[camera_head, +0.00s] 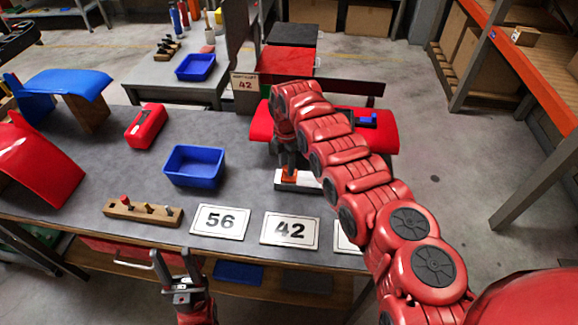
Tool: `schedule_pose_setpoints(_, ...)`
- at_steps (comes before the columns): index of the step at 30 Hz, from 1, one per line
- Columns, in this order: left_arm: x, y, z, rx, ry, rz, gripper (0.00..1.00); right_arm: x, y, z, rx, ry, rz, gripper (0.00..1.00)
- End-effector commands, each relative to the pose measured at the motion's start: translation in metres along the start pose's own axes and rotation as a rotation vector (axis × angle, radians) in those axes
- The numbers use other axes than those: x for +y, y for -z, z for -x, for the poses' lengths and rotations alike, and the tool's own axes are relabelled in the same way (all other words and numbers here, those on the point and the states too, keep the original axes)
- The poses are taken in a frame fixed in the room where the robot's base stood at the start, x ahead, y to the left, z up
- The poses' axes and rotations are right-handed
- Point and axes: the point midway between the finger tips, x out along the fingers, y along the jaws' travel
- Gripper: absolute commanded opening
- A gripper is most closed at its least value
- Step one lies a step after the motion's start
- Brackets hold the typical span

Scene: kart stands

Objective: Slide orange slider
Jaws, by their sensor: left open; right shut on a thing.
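The orange slider (289,178) shows as a small orange block on a white base (312,183) with a dark lower part, at the table's middle right. My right gripper (289,168) reaches down onto the slider from above and is shut on it. My red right arm hides part of the white base and the area behind it. My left gripper (178,272) is open and empty, in front of the table's front edge, well apart from the slider.
On the grey table (100,180) are an empty blue bin (194,166), a red toolbox (146,126), a wooden peg board (142,211), and number plates 56 (220,221) and 42 (290,229). A red panel (380,132) lies behind my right arm.

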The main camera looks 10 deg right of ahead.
Motion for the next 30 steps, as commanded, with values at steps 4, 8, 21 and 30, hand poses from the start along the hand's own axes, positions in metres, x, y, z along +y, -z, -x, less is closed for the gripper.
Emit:
schedule_pose_setpoints(4, 0.0, 0.0, 0.0, 0.0, 0.0, 0.0, 0.5, 0.003, 0.002, 0.002, 0.001, -0.008, 0.004, 0.4)
schedule_pose_setpoints(8, 0.0, 0.0, 0.0, 0.0, 0.0, 0.0, 0.5, 0.002, 0.002, 0.001, 0.001, -0.006, 0.004, 0.63)
schedule_pose_setpoints(21, 0.0, 0.0, 0.002, 0.0, 0.0, 0.0, 0.5, 0.002, -0.001, 0.009, 0.0, -0.006, 0.001, 0.67)
schedule_pose_setpoints(30, 0.001, -0.003, 0.02, 0.0, 0.0, 0.0, 0.5, 0.003, 0.0, 0.076, -0.004, -0.01, 0.002, 0.67)
